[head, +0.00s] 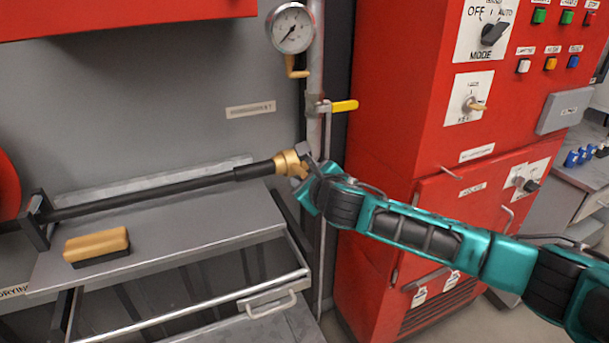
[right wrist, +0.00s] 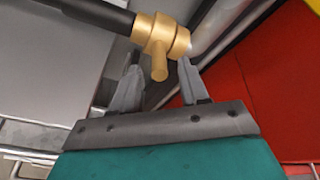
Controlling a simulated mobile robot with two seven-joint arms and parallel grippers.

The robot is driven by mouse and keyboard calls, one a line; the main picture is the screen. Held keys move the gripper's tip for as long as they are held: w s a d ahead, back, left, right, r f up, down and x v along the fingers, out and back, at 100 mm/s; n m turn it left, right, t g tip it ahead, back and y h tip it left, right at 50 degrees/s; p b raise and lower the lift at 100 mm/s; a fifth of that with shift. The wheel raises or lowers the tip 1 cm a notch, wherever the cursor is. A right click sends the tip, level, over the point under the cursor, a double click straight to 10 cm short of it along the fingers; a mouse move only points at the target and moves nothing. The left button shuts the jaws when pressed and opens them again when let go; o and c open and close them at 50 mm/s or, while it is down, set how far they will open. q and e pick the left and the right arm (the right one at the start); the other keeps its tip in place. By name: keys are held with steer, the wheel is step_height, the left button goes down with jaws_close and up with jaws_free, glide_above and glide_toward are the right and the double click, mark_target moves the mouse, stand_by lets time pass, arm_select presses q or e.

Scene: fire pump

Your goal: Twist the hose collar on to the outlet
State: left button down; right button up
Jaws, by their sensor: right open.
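The brass hose collar (head: 287,164) sits at the right end of the black hose (head: 160,194), against or very near the vertical pipe. In the right wrist view the collar (right wrist: 165,35) shows a stubby brass lug pointing toward my gripper. My right gripper (head: 306,160) is at the collar from the right. In the wrist view its two fingers (right wrist: 160,68) stand apart, one on each side of the lug; whether they touch it I cannot tell. The outlet itself is mostly hidden behind the collar and gripper. My left gripper is not in view.
The vertical pipe (head: 314,75) carries a pressure gauge (head: 291,28) and a yellow-handled valve (head: 344,106). A red control cabinet (head: 400,110) stands close on the right. A grey shelf (head: 190,240) holds a tan-topped brush (head: 96,245), with a black bracket (head: 37,220) at the hose's left end.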

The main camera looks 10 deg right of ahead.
steer(key=shift+x, duration=0.75)
steer(key=shift+c, duration=0.2)
jaws_close()
